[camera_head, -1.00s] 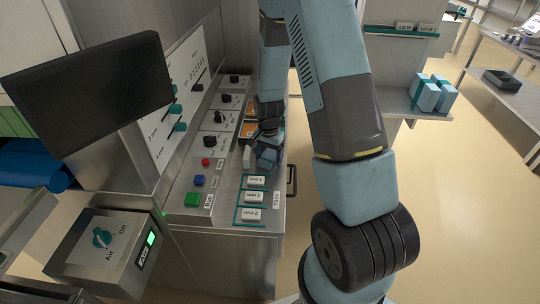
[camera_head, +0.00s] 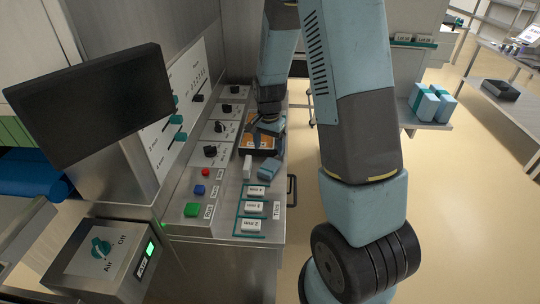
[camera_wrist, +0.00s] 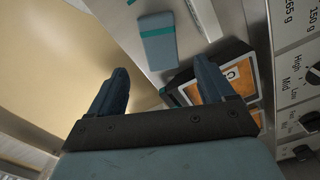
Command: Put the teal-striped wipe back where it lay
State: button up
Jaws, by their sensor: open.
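The teal-striped wipe is a flat grey-blue folded pad (camera_head: 268,169) lying on the steel counter, near its right edge. In the wrist view the wipe (camera_wrist: 158,45) lies flat beyond the fingers, with a teal band across it. My gripper (camera_head: 267,126) is open and empty, behind the wipe in the head view and apart from it. In the wrist view its two dark blue fingers (camera_wrist: 160,85) are spread with nothing between them. The gripper partly hides the dark holder with orange cards (camera_head: 259,143).
A small white block (camera_head: 247,167) stands close left of the wipe. Several white labelled tiles (camera_head: 254,208) sit in front, in teal-lined places. Red, blue and green buttons (camera_head: 192,209) and black knobs (camera_head: 210,151) line the left. Open floor lies right of the counter.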

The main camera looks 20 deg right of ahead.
jog(key=s+r+n+t, duration=0.15)
jog(key=s+r, duration=0.25)
jog(key=r, duration=0.7)
jog(key=s+r+n+t, duration=0.1)
jog(key=s+r+n, duration=0.3)
jog(key=r, duration=0.6)
jog(key=s+r+n+t, duration=0.1)
jog(key=s+r, duration=0.4)
jog(key=s, duration=0.3)
jog(key=s+r+n+t, duration=0.2)
jog(key=s+r, duration=0.3)
jog(key=s, duration=0.4)
jog(key=shift+d, duration=0.2)
jog(key=shift+n, duration=0.25)
